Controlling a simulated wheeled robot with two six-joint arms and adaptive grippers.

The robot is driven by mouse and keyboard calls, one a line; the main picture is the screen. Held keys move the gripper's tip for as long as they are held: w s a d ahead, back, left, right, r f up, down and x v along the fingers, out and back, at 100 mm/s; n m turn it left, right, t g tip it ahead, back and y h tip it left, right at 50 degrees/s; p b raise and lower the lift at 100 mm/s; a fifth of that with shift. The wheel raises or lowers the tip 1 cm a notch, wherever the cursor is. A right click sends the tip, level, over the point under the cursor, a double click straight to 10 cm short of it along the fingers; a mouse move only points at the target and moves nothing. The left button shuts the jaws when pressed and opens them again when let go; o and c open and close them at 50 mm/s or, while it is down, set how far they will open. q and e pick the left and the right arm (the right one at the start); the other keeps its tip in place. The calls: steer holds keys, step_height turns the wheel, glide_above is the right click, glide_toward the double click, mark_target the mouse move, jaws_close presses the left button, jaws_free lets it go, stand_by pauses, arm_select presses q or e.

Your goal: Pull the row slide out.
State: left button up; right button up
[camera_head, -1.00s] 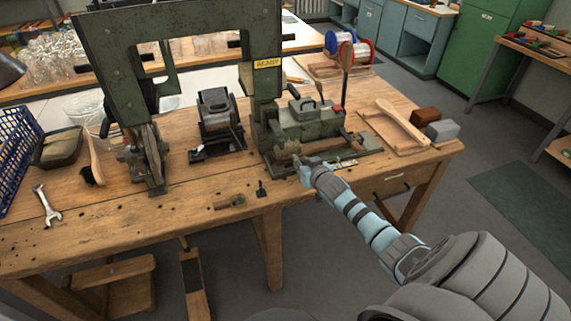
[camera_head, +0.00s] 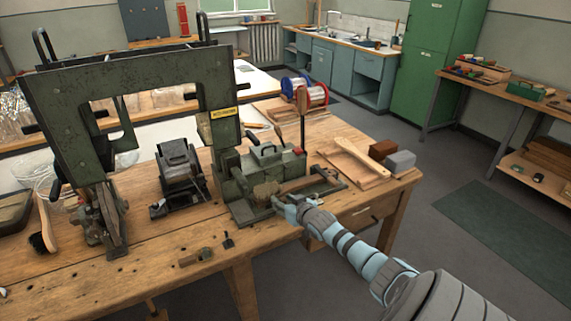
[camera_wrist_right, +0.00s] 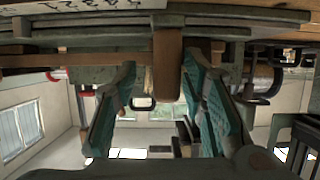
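A green tufting machine (camera_head: 225,132) stands on the wooden bench, with a low green bed (camera_head: 250,212) at its front right. A pale bristle tuft (camera_head: 265,190) and a wooden bar (camera_head: 308,182) sit at this bed. I cannot tell for certain which part is the row slide. My right gripper (camera_head: 284,202) is at the front edge of the bed. In the right wrist view its teal-padded fingers (camera_wrist_right: 160,84) are apart, and a brown knob (camera_wrist_right: 168,65) shows between them with gaps either side. My left gripper is not in view.
A wooden brush (camera_head: 358,158) on a board and two small blocks (camera_head: 401,160) lie right of the machine. A black device (camera_head: 180,175) stands to its left. A small tool (camera_head: 196,257) lies near the bench's front edge. The floor (camera_head: 400,235) right of the bench is clear.

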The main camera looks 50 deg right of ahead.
steer(key=v, duration=1.2)
